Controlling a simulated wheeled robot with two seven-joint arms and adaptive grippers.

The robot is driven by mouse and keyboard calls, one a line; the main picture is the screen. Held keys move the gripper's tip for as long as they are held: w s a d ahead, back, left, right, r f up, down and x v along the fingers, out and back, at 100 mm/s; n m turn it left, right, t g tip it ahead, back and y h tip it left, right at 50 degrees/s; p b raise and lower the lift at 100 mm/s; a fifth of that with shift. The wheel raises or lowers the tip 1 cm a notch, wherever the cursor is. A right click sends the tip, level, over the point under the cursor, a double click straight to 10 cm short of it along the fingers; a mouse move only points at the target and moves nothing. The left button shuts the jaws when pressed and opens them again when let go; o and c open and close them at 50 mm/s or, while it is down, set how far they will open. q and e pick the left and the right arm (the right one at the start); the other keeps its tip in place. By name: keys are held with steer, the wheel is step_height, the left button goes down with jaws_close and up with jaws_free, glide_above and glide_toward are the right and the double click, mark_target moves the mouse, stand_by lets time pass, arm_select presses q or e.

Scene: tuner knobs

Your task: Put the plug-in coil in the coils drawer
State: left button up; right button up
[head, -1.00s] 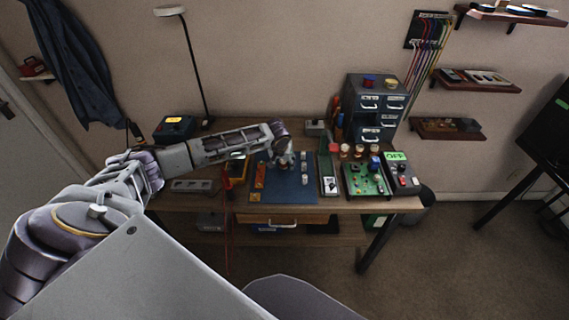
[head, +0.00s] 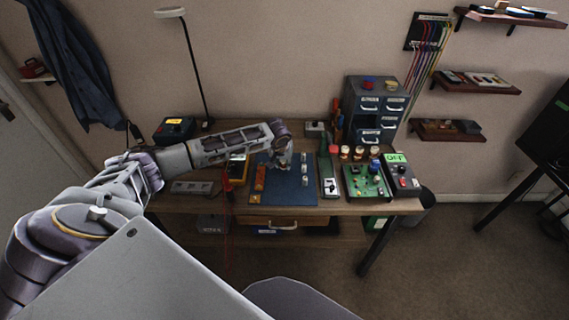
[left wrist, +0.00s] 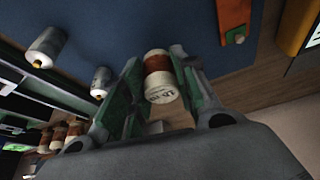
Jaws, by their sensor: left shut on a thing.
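My left gripper (head: 281,163) is low over the blue mat (head: 289,190) on the workbench. In the left wrist view its green-lined fingers (left wrist: 153,80) are shut on the plug-in coil (left wrist: 159,78), a cylinder with a brown winding and a pale end with dark lettering. The head view hardly shows this coil behind the fingers. A grey cabinet (head: 377,90) with several small labelled drawers stands at the back right of the bench. My right gripper is not in view.
Pale cylinders (head: 304,181) stand on the mat right of the gripper. Several brown-and-white jars or coils (head: 358,152), a green circuit board (head: 365,181) and a meter box (head: 400,178) fill the right side. A lamp (head: 189,60) rises behind my arm.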

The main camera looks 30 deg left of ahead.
arm_select(q)
step_height(320, 180, up, 9)
steer(key=shift+r, duration=0.1)
stand_by(0.4)
steer(key=shift+a, duration=0.1)
stand_by(0.6)
